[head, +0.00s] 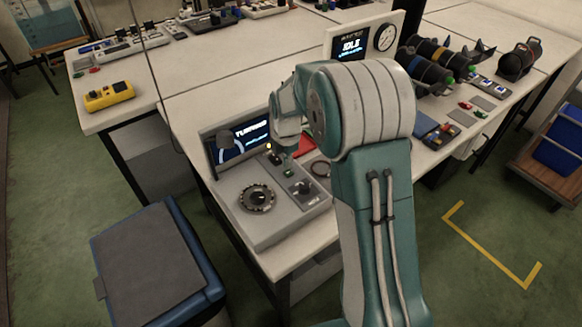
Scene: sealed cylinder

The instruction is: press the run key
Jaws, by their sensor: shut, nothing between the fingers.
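A grey console (240,222) stands on the near corner of the white table, with a round dial (257,198) and a lit screen (240,138) at its back. Small controls sit on its right side, among them a green one (290,172) and a dark knob (302,187). I cannot read which is the run key. My gripper (277,157) points down over the console's back right part, close to the small controls. It is small and partly hidden by my own arm. It looks shut and empty. I cannot tell whether it touches a key.
A display reading IDLE (350,45) stands behind my arm. Dark cylinders (425,70) lie at the right, with small coloured parts on the table. A yellow device (109,96) lies on the left table. A blue bin with a grey lid (152,268) stands on the floor, front left.

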